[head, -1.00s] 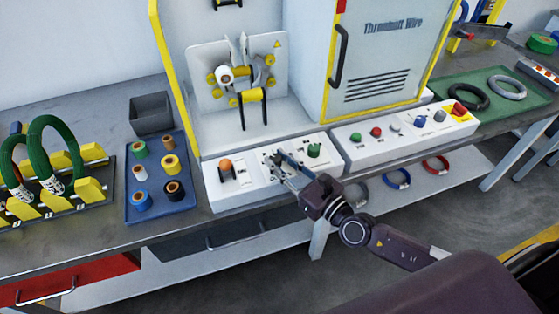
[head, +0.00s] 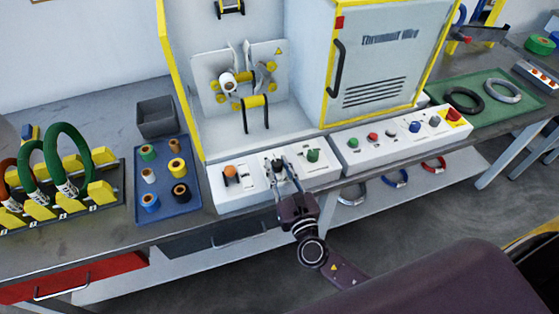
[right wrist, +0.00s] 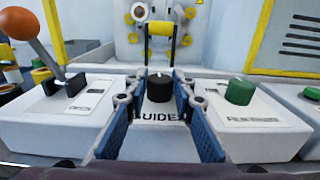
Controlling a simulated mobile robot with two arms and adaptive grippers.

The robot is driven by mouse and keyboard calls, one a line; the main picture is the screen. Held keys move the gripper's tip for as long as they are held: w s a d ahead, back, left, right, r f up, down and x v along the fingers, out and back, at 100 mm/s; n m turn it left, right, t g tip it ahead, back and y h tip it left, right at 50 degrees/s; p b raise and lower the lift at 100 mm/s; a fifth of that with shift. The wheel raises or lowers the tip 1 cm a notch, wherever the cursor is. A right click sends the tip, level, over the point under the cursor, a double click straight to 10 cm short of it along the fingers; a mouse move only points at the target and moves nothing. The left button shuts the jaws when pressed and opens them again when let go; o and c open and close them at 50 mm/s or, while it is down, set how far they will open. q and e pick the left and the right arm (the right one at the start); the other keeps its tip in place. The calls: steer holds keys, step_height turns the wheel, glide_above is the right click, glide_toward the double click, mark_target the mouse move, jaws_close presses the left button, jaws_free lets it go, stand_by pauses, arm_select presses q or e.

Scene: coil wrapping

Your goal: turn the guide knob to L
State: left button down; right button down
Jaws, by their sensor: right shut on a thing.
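The guide knob (right wrist: 160,88) is a small black knob on the white control panel, above the printed word GUIDE, in the right wrist view. A small pale mark shows at its top; which letter it points at is too small to tell. My right gripper (right wrist: 159,92) has a blue-padded finger on each side of the knob and is shut on it. In the head view my right gripper (head: 279,166) reaches the middle of the panel from below and partly hides the knob. My left gripper is not in view.
An orange-topped lever (head: 230,173) stands left of the knob and a green knob (head: 313,156) right of it. The wrapping machine's yellow rollers (head: 253,101) are behind. A blue tray (head: 188,204) of tape rolls is left. A second button panel (head: 372,153) is right.

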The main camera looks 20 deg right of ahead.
steer(key=h, duration=0.1)
steer(key=m+h, duration=0.2)
steer(key=shift+a+h, duration=0.25)
steer(key=shift+h, duration=0.15)
steer(key=shift+m+g+h+b, duration=0.5)
steer(key=shift+m+g+h, duration=0.2)
steer(key=shift+m+h, duration=0.65)
steer(key=shift+h, duration=0.25)
steer(key=c, duration=1.6)
jaws_free()
steer(key=shift+w, duration=0.1)
steer(key=v, duration=1.2)
